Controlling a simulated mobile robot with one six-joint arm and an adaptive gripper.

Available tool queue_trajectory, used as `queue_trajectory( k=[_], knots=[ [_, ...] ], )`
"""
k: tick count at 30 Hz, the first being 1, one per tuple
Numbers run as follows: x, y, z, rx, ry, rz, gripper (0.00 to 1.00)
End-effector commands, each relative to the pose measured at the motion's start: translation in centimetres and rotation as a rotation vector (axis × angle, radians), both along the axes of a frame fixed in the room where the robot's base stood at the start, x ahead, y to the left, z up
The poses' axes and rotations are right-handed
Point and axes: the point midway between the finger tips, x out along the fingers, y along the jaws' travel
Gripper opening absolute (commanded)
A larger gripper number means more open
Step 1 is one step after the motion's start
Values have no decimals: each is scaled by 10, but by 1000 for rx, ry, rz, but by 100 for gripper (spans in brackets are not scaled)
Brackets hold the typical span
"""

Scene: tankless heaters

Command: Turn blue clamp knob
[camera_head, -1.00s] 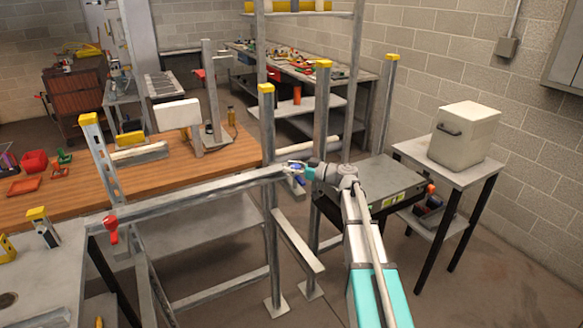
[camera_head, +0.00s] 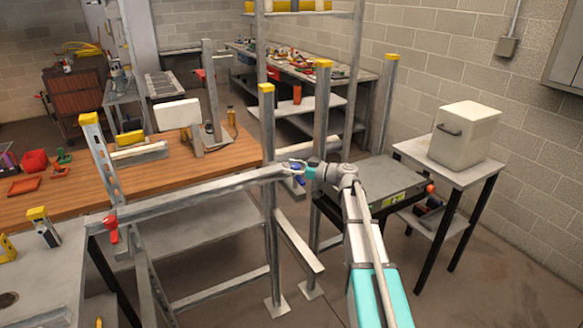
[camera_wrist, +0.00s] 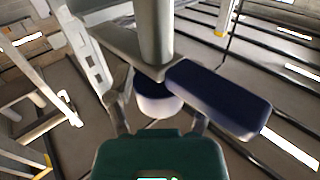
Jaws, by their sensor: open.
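The blue clamp knob (camera_head: 299,181) is at the right end of the grey metal rail (camera_head: 200,196), beside the upright post, small in the head view. In the wrist view a dark blue paddle-shaped part (camera_wrist: 222,98) extends right from a grey post, with a short pale cylinder with a dark blue rim (camera_wrist: 156,103) beside it. My gripper (camera_head: 293,168) is at the knob, its green body (camera_wrist: 160,155) low in the wrist view. The jaws are open, either side of the cylinder; contact is not clear. The knob is partly hidden by my gripper in the head view.
Yellow-capped posts (camera_head: 321,110) rise close around my arm. A wooden workbench (camera_head: 110,192) lies left, with a red-handled clamp (camera_head: 111,228) on the rail's left end. A low table with a cream box (camera_head: 464,133) stands right.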

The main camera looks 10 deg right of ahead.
Motion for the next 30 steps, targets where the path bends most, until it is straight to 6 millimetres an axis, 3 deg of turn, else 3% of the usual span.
queue_trajectory(
  k=[11, 30],
  knots=[
    [-11, -18, 0, 0, 0, -1, 69],
    [-54, -94, 0, 0, 0, 0, 69]
  ],
)
